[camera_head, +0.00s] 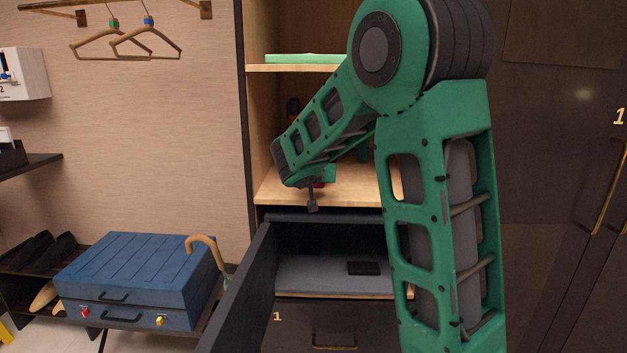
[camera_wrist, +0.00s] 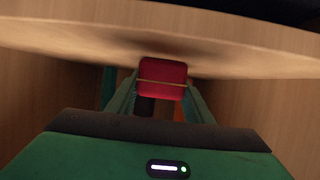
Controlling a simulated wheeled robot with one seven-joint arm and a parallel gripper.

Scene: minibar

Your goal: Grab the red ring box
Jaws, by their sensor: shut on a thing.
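The red ring box (camera_wrist: 162,78) is a small red block with a thin gold line across it. In the wrist view it sits between the two green fingers of my gripper (camera_wrist: 161,98), which are shut on it. A wooden surface lies very close to the box in that view; I cannot tell whether they touch. In the head view my gripper (camera_head: 325,178) is inside the wooden shelf compartment, mostly hidden behind my arm, with a bit of red showing beside it.
The wooden shelf (camera_head: 345,186) has an upper shelf (camera_head: 290,68) above it. Below, a dark drawer (camera_head: 240,290) is pulled open and holds a small black item (camera_head: 364,268). A blue suitcase (camera_head: 135,270) stands on the left. My arm hides the compartment's right side.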

